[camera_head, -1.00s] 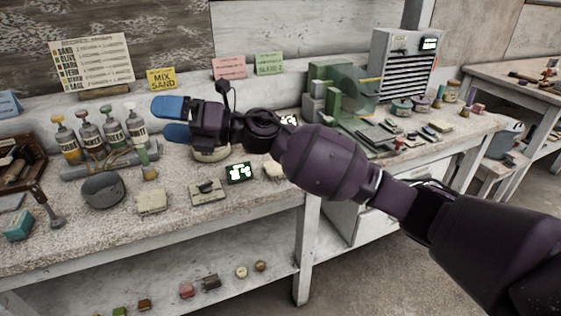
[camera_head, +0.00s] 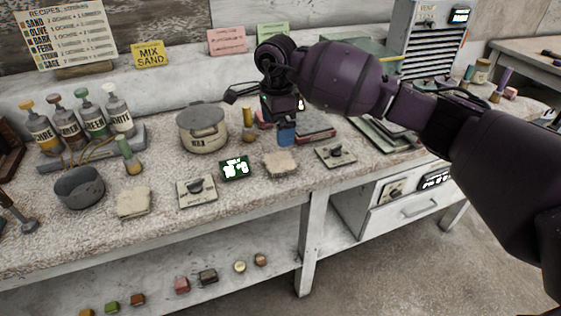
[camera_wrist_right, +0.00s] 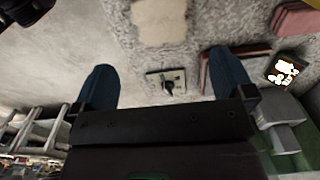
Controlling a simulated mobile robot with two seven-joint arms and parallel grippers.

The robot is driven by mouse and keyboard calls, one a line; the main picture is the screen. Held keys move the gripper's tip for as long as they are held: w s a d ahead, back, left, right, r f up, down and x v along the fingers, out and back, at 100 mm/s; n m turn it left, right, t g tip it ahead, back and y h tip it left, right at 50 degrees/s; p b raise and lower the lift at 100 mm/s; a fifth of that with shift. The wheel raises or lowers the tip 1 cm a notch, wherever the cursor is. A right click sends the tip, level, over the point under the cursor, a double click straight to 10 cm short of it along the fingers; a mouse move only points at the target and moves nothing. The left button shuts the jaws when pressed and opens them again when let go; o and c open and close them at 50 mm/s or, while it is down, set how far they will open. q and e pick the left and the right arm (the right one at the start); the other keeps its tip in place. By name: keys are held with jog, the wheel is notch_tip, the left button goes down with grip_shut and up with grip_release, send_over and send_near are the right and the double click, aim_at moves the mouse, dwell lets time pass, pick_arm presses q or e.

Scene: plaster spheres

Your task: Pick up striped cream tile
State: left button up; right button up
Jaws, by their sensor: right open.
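I cannot make out a striped cream tile in either view. My right gripper (camera_head: 287,132) hangs above the workbench, pointing down, with its blue fingers partly overlapping in the head view. In the right wrist view the gripper (camera_wrist_right: 163,80) is open, its two fingers wide apart with nothing between them. A small plate with a dark knob (camera_wrist_right: 167,84) lies on the bench below the gap. My left gripper is out of view.
Bottles (camera_head: 92,122) stand at the left. Small pieces lie on the lower shelf (camera_head: 160,300).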

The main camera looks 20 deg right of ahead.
send_over(279, 161)
jog(key=f, duration=0.5)
jog(key=shift+s+a+b, duration=0.15)
jog(key=shift+a+b, duration=0.1)
jog(key=shift+b, duration=0.1)
jog(key=shift+d+f, duration=0.1)
jog(key=shift+f, duration=0.6)
jog(key=f, duration=0.3)
jog(key=f+b, duration=0.1)
jog(key=shift+d+f, duration=0.25)
jog(key=shift+f, duration=0.1)
jog(key=shift+r, duration=0.1)
jog(key=c, duration=0.9)
jog(key=shift+c, duration=0.8)
jog(key=shift+r, duration=0.1)
